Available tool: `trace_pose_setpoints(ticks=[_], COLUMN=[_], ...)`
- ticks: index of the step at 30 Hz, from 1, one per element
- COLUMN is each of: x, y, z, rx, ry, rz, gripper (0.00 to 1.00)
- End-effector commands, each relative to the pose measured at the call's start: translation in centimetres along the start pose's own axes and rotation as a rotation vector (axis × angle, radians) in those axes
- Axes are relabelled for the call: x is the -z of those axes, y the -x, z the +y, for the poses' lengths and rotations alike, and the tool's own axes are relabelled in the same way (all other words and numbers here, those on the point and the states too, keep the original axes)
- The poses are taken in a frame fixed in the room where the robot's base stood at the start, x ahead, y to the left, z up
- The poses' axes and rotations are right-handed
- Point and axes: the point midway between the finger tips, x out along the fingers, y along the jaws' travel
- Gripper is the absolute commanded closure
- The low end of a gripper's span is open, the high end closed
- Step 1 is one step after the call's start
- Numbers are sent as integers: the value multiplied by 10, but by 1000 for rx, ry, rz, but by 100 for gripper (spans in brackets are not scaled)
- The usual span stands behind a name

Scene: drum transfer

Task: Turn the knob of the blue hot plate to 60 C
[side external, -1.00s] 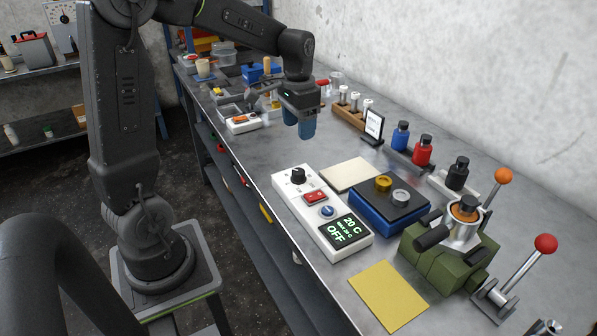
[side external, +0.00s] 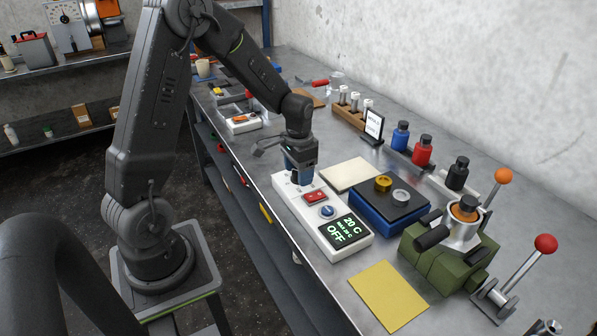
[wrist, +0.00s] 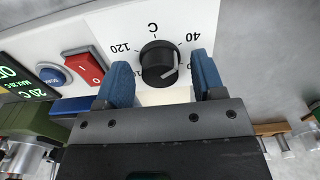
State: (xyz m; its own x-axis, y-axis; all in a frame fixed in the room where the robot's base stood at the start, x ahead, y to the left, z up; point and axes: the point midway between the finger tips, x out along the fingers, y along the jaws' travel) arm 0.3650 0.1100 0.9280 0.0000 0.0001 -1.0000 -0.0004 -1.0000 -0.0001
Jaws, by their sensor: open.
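The hot plate's white control box (side external: 353,245) lies along the front edge of the bench, beside the blue hot plate (side external: 372,214). Its display (side external: 344,230) reads 20 C and OFF. The black knob (wrist: 159,62) shows in the wrist view, with a pale pointer line and a scale marked 40 and 120 around it. My gripper (wrist: 160,84) is open, with its blue fingers on either side of the knob in that view. Contact cannot be told. In the side view my gripper (side external: 301,172) hides the knob. The red switch (wrist: 84,67) and a blue button (wrist: 52,75) sit beside it.
A cream pad (side external: 349,174) and a yellow pad (side external: 388,297) lie flat nearby. A green clamp-like device (side external: 450,255) with lever handles stands at right. Blue, red and black bottles (side external: 422,150) stand behind. A small sign (side external: 374,124) stands near the wall.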

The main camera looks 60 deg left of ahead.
Motion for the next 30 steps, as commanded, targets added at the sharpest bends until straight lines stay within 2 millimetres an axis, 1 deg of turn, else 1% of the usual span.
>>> trace_pose_setpoints(ticks=[3, 11, 26, 30], x=[0, 0, 0, 0], y=[-5, -5, -5, -5], z=[0, 0, 0, 0], rx=[0, 0, 0, 0], ry=[0, 0, 0, -4], rz=[-1, 0, 0, 0], gripper=[37, 38, 86, 86])
